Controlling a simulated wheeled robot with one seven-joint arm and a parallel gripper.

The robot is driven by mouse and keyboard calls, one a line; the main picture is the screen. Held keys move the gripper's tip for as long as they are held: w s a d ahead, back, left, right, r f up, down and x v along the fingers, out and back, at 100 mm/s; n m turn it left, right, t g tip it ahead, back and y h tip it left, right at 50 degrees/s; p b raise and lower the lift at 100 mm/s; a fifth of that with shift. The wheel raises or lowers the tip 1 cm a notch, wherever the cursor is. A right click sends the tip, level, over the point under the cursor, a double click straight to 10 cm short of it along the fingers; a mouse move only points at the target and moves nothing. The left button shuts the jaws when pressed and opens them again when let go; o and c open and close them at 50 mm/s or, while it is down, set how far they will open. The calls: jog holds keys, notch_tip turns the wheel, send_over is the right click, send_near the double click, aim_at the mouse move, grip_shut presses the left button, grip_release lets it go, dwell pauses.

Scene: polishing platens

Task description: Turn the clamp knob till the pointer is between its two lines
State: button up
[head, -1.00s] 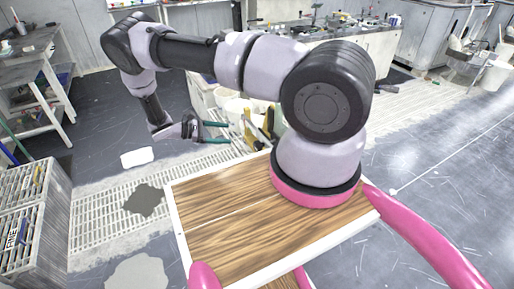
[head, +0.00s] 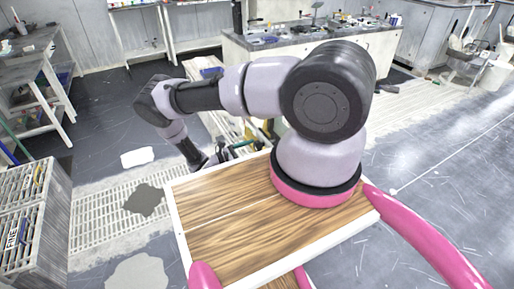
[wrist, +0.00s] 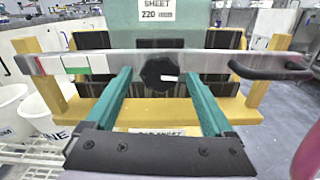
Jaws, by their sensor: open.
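The black lobed clamp knob (wrist: 157,72) sits on a metal bar (wrist: 220,62) in the middle of the wrist view. A small white mark (wrist: 169,77), perhaps the pointer, shows at the knob's right side, pointing right. I cannot make out the two lines. My gripper (wrist: 158,76) is open, its teal fingers reaching toward the bar with one on each side of the knob. The knob appears between the fingertips; I cannot tell whether they touch it. In the head view my gripper (head: 238,150) is small and partly hidden, and the knob cannot be made out.
The bar carries a green, white and red label (wrist: 85,63) at left and a black handle (wrist: 268,70) at right. A yellow frame (wrist: 240,108) and a teal plate marked 220 (wrist: 156,30) stand behind. White buckets (wrist: 10,112) stand at left.

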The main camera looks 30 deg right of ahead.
jog(key=shift+d, duration=1.2)
jog(key=c, duration=1.3)
jog(key=shift+c, duration=0.2)
jog(key=shift+w+m, duration=0.1)
jog(key=shift+m, duration=0.2)
jog(key=m, duration=0.4)
jog(key=shift+m, duration=2.3)
